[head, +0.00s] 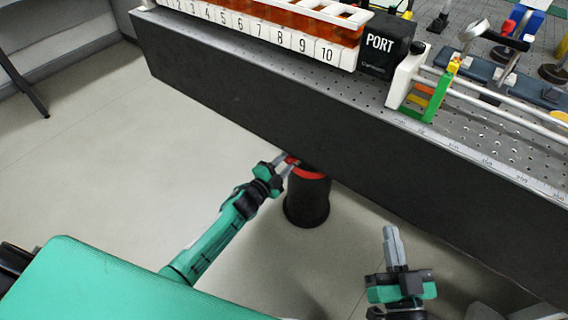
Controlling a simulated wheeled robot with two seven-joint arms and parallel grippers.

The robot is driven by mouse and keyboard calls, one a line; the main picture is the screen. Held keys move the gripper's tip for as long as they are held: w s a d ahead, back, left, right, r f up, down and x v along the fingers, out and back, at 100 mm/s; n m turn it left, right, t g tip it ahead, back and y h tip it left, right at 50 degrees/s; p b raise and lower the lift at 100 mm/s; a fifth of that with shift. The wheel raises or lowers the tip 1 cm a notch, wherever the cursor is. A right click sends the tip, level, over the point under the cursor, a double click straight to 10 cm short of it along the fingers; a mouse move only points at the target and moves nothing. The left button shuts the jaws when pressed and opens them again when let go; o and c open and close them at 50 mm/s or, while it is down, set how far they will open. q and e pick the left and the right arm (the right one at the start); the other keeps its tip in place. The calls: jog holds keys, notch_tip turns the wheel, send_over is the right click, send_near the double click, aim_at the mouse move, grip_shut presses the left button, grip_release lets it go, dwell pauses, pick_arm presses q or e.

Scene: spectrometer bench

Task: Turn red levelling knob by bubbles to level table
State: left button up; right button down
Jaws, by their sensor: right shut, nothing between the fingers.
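The red levelling knob (310,173) shows as a red band at the top of a black leg (307,203), just under the bench's front edge. My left gripper (288,163) reaches it from the left. Its two grey fingers are apart, with a bit of red at their tips; whether they press on the knob or stand open around it cannot be told. My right gripper (391,232) is shut and empty, pointing up, apart from the bench, to the right of the leg. I cannot make out any levelling bubbles in this view.
The perforated bench top (470,140) has a dark front face (230,105). On it stand a numbered rack (255,31), a black PORT box (385,46), a white and green end bracket (408,80) with rails, and optics behind. The floor (110,140) at left is clear.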

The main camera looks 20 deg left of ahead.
pick_arm(q)
jog(key=shift+o, duration=1.3)
jog(key=shift+s, duration=0.15)
jog(key=shift+s+a, duration=0.2)
jog(key=shift+s, duration=0.1)
jog(key=p+v, duration=0.2)
jog(key=v, duration=1.1)
pick_arm(e)
jog(key=s+a+f+g, duration=0.2)
jog(key=s+f+g, duration=0.2)
jog(key=f, duration=0.5)
jog(key=shift+s+g+h, duration=0.15)
jog(key=shift+g+h, duration=0.15)
jog(key=shift+g, duration=0.7)
pick_arm(q)
jog(key=shift+d, duration=0.1)
